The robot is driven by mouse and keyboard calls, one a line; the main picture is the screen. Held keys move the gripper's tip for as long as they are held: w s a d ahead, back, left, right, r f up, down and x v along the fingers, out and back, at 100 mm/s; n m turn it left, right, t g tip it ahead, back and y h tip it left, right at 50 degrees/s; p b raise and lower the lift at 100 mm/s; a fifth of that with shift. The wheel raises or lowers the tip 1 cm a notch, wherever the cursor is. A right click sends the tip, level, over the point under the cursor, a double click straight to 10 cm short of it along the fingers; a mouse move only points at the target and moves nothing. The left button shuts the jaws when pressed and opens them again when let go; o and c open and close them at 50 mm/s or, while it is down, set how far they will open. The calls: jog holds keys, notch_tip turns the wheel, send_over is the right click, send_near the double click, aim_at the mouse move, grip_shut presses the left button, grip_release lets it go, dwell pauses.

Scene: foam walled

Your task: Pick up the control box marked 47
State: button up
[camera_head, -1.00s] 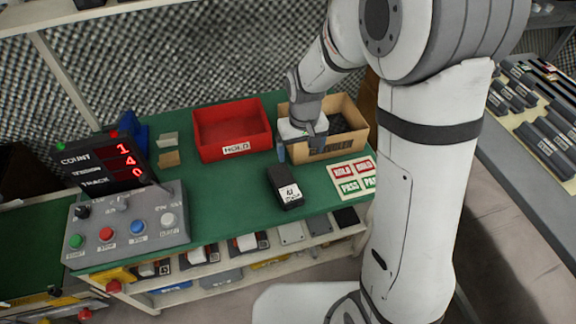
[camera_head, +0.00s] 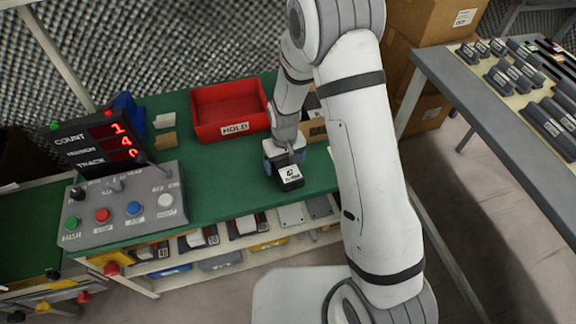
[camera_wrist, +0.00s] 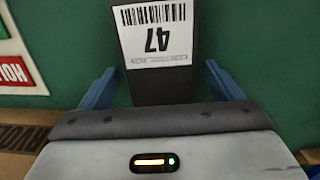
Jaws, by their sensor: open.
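The control box marked 47 (camera_wrist: 150,80) is a black block with a white label on top, and the number reads upside down in the wrist view. It lies on the green bench top and shows in the head view (camera_head: 289,176) in front of my gripper. My gripper (camera_wrist: 165,80) is open, with one blue finger on each side of the box and a gap visible at each. In the head view my gripper (camera_head: 284,160) is low over the bench and hides the rear part of the box. I cannot tell whether the fingers touch the bench.
A red HOLD bin (camera_head: 230,108) stands behind and left of my gripper. A cardboard bin (camera_head: 316,130) is partly hidden behind my arm. A grey button panel (camera_head: 122,212) and a counter display (camera_head: 98,142) stand at the left. Several units sit on the shelf below.

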jog(key=shift+f, duration=0.15)
jog(key=c, duration=1.3)
